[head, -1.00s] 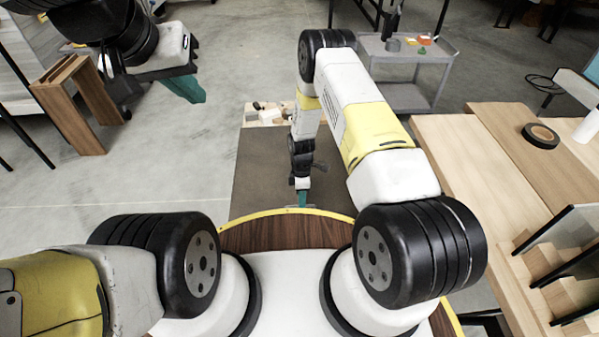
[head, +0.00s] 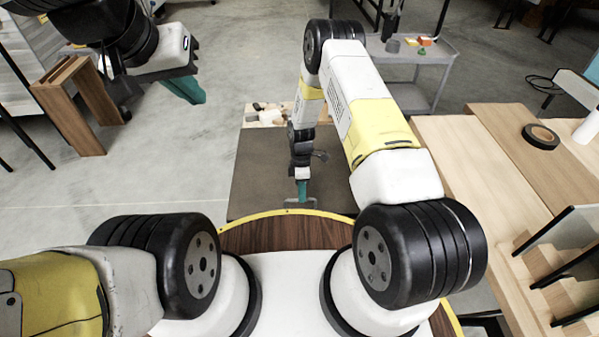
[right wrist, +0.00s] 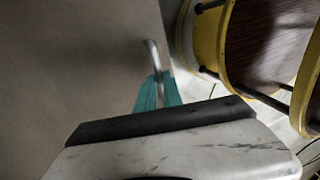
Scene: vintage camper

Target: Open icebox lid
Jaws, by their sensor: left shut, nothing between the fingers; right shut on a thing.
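The icebox lid (head: 262,170) is a flat dark grey-brown panel in front of my base in the head view. It fills the left of the right wrist view (right wrist: 70,70). A metal bar handle (right wrist: 152,55) stands at its edge near my base. My right gripper (head: 302,190) has teal fingers, which also show in the right wrist view (right wrist: 158,92), shut on this handle. The arm hides part of the lid, and I cannot tell its exact tilt. My left gripper (head: 187,90) is shut and empty, held up at the upper left, away from the lid.
Pale objects (head: 265,115) show beyond the lid's far edge. A wooden table (head: 475,170) with a black tape roll (head: 540,136) stands at right. A grey cart (head: 415,70) is at the back. A wooden stand (head: 75,105) is at left. The floor left of the lid is clear.

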